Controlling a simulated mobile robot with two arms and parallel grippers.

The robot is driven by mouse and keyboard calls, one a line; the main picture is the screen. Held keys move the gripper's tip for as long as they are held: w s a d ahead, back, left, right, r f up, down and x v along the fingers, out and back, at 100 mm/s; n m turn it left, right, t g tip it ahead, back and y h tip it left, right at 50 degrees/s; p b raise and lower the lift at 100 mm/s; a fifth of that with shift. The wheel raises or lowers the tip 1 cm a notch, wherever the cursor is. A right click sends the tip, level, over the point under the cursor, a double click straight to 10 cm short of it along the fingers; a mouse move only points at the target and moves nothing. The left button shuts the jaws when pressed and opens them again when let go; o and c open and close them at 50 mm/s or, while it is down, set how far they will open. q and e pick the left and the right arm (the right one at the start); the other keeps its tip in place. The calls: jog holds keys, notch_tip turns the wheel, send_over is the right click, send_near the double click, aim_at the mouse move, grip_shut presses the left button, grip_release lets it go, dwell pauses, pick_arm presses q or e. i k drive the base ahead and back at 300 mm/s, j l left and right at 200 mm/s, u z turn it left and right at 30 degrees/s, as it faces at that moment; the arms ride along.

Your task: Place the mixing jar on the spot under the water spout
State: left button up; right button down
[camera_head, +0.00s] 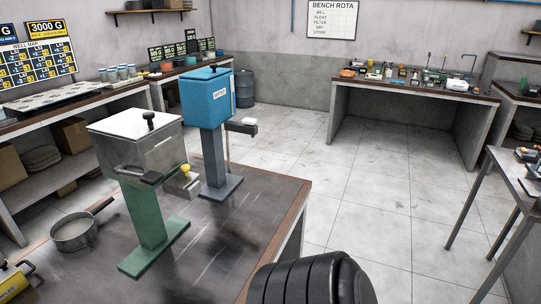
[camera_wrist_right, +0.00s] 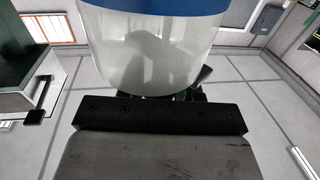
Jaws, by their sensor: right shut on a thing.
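The mixing jar (camera_wrist_right: 150,50), clear with a blue band at the picture's top, fills the upper middle of the right wrist view. My right gripper (camera_wrist_right: 160,98) is shut on it; the jaw contact is mostly hidden behind a dark bar. The jar cannot be made out in the head view. A blue tank (camera_head: 206,98) with a white label, too small to read surely, stands on a blue-grey post on the dark bench. A short arm with a white tip (camera_head: 249,121) juts from its right side, possibly the spout. My left gripper is not in view.
A metal hopper (camera_head: 140,140) on a green stand (camera_head: 150,235) stands nearer on the bench (camera_head: 225,250). A saucepan (camera_head: 75,232) and a yellow item (camera_head: 14,282) lie at left. The bench right of the stands is clear. A cluttered table (camera_head: 410,90) stands at the back.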

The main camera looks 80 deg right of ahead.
aim_at(255, 197)
jog(key=l+z, duration=0.2)
jog(key=l, duration=0.25)
jog(key=i+l+z, duration=0.2)
jog(key=l, duration=0.2)
jog(key=l+z, duration=0.15)
jog(key=l, duration=0.3)
jog(key=i+l+z, duration=0.2)
jog(key=l, duration=0.15)
jog(key=l+z, duration=0.2)
jog(key=l, duration=0.25)
